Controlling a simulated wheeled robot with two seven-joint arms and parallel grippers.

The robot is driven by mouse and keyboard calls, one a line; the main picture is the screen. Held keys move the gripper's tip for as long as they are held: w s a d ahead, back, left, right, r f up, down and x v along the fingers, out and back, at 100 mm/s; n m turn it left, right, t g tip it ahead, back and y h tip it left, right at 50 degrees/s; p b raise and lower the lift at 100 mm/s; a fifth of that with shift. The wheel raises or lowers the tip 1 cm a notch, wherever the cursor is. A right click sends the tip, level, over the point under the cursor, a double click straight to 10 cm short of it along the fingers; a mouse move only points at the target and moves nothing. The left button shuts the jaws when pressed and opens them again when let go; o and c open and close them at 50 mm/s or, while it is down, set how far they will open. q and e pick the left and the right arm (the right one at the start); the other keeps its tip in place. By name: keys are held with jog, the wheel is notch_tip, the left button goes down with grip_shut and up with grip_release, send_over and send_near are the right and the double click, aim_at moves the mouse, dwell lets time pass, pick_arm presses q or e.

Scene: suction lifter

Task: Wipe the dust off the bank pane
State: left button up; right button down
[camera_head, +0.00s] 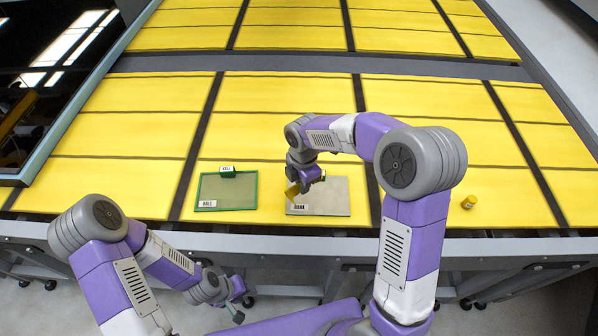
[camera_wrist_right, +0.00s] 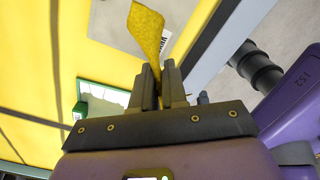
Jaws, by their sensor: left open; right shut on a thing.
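The bank pane (camera_head: 335,198) is a flat grey-beige plate with a BANK label, lying on the yellow table near its front edge. It also shows in the right wrist view (camera_wrist_right: 112,22). My right gripper (camera_head: 304,180) is above the pane's left part, shut on a yellow cloth (camera_wrist_right: 147,30). The cloth hangs out past the fingertips over the pane; whether it touches is unclear. Dust on the pane cannot be made out clearly. My left gripper (camera_head: 237,304) is open, low in front of the table edge, away from the panes.
A green-framed pane (camera_head: 228,190) labelled HALL lies to the left, with a green HALL block (camera_head: 227,171) at its back edge. A dark blue-framed panel (camera_head: 60,75) is at far left. The yellow table behind is clear.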

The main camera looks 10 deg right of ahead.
jog(key=r+n+p, duration=0.1)
jog(key=n, duration=0.3)
jog(key=n+b, duration=0.1)
jog(key=b, duration=0.5)
send_over(299, 205)
notch_tip(299, 205, down, 9)
jog(key=shift+r, duration=0.15)
jog(key=c, duration=1.6)
grip_release()
jog(key=shift+r+p, duration=0.1)
jog(key=shift+p, duration=0.2)
jog(key=o, duration=1.3)
jog(key=shift+f+b, duration=0.75)
jog(key=shift+f, duration=0.35)
jog(key=c, duration=1.5)
